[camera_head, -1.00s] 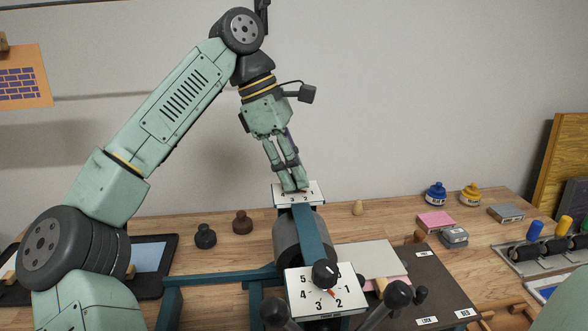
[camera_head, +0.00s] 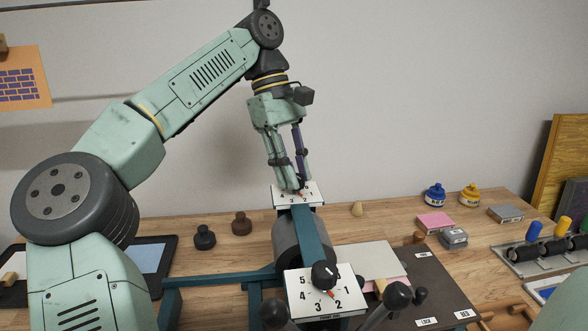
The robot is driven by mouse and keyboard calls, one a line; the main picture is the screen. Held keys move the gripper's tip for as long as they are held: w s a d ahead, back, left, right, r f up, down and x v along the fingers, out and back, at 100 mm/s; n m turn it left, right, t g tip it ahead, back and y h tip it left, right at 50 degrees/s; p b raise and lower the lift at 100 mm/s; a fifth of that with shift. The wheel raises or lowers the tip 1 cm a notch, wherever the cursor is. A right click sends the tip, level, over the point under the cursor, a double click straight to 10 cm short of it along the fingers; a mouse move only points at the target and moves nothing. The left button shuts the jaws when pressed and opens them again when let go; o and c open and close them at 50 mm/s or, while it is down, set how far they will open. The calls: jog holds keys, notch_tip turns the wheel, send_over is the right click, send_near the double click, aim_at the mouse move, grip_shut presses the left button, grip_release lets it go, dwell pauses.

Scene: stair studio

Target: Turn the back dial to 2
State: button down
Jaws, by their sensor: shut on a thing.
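The back dial's white number plate (camera_head: 284,200) stands at the far end of the blue press frame. My gripper (camera_head: 299,187) points down over it, its fingers shut on the back dial's knob, which they mostly hide. A small red pointer mark shows just below the fingertips, toward the plate's lower numbers; it is too small to tell which number it meets. The front dial (camera_head: 324,273) has a black knob on a larger numbered plate, its red pointer aimed down and right, near 2 and 1.
The blue beam (camera_head: 310,237) and grey roller (camera_head: 287,247) lie between the dials. Dark knobs (camera_head: 205,237) stand left on the bench. Ink bottles (camera_head: 435,194), a pink pad (camera_head: 436,222) and a roller rack (camera_head: 540,250) are at right. Black-knobbed handles (camera_head: 398,295) rise in front.

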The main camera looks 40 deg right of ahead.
dwell(0.4)
jog(key=c, duration=1.3)
grip_release()
jog(key=shift+c, duration=0.2)
